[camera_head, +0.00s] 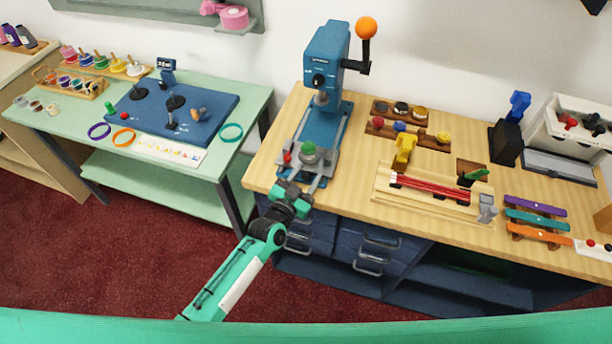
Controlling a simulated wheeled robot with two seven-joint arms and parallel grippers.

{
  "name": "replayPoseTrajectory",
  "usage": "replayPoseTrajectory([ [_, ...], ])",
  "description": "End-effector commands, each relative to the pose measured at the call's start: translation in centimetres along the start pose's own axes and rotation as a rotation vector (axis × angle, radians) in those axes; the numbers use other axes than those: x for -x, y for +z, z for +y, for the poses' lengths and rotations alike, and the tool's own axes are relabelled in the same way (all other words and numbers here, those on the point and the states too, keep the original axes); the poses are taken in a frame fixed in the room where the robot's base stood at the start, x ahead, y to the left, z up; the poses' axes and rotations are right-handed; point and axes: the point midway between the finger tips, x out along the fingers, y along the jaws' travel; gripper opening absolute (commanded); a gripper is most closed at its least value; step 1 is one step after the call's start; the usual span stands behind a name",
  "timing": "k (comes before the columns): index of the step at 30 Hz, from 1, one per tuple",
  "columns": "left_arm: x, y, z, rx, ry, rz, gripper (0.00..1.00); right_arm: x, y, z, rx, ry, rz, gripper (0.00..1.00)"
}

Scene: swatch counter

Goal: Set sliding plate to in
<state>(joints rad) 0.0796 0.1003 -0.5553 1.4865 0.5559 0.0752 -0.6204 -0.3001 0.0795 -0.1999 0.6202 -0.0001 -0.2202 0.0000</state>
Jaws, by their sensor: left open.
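The blue press (327,60) stands at the left end of the wooden counter, with an orange ball on its side lever. At its foot a grey sliding plate (311,165) sits at the front of a blue base with rails. A green round knob (308,149) stands on the plate, and a red knob (287,157) is beside it. My left gripper (296,187) is open at the counter's front edge, just in front of the plate. It hides part of the base's front end. I cannot tell whether the fingers touch the plate. My right gripper is not in view.
A wooden counter (345,165) holds a tray of red rods (430,188), a yellow clamp (404,151) and coloured bars (535,221) to the right. A green table (75,125) with a blue board stands left, across a gap. Drawer handles (368,268) stick out below the counter.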

Motion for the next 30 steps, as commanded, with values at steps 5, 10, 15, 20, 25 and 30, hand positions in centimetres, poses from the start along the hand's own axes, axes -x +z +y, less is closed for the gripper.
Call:
replayPoseTrajectory([
  [5,0.0,0.0,0.0,0.000,0.000,0.000,0.31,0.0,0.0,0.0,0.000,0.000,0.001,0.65],
  [10,0.0,0.0,0.0,0.000,0.000,0.000,0.00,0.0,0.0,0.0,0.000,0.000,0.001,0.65],
  [15,-0.1,0.0,0.0,0.000,0.000,0.000,0.00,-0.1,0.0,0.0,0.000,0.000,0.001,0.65],
  [20,-1.5,0.2,-0.3,-0.003,0.000,0.003,0.00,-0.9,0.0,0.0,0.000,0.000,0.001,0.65],
  [25,-3.8,0.2,-0.7,-0.002,-0.001,0.003,0.00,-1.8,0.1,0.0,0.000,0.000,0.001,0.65],
  [30,-4.1,0.1,-0.8,0.000,0.000,0.001,0.00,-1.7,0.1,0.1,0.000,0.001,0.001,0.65],
])
